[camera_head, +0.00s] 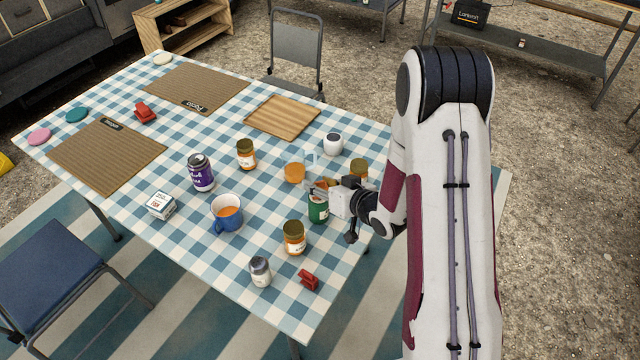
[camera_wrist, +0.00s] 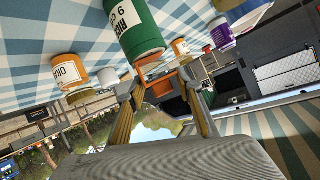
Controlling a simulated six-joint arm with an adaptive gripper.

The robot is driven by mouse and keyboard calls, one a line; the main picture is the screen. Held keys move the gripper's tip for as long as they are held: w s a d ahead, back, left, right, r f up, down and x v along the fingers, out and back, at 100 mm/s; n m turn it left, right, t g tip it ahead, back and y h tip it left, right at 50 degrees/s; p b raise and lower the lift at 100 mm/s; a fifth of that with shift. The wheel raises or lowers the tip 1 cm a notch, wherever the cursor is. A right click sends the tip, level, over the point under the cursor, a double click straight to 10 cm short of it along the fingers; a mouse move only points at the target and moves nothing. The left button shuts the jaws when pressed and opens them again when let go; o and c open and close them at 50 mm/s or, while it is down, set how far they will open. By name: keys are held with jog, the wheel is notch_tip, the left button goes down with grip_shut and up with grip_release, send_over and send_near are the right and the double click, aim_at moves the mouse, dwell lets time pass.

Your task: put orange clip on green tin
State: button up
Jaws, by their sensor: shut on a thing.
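The green tin (camera_head: 318,211) stands upright on the checked tablecloth near the table's right edge. It also shows in the wrist view (camera_wrist: 134,28), where the picture is turned over and the tin points down from the cloth. My gripper (camera_head: 321,187) is just above the tin. In the wrist view its fingers (camera_wrist: 160,92) are shut on the orange clip (camera_wrist: 160,84). The clip is close by the tin's top rim; I cannot tell whether they touch. In the head view the clip (camera_head: 326,183) is small and partly hidden by the gripper.
An orange-labelled jar (camera_head: 294,240), a shaker (camera_head: 260,272) and a red clip (camera_head: 309,279) are in front. A blue mug (camera_head: 226,216) is left. Another jar (camera_head: 359,168) stands close behind my gripper.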

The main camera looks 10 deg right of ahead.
jog(key=shift+f, duration=0.1)
jog(key=o, duration=0.8)
jog(key=shift+v, duration=0.85)
jog(key=v, duration=1)
jog(key=shift+s, duration=0.15)
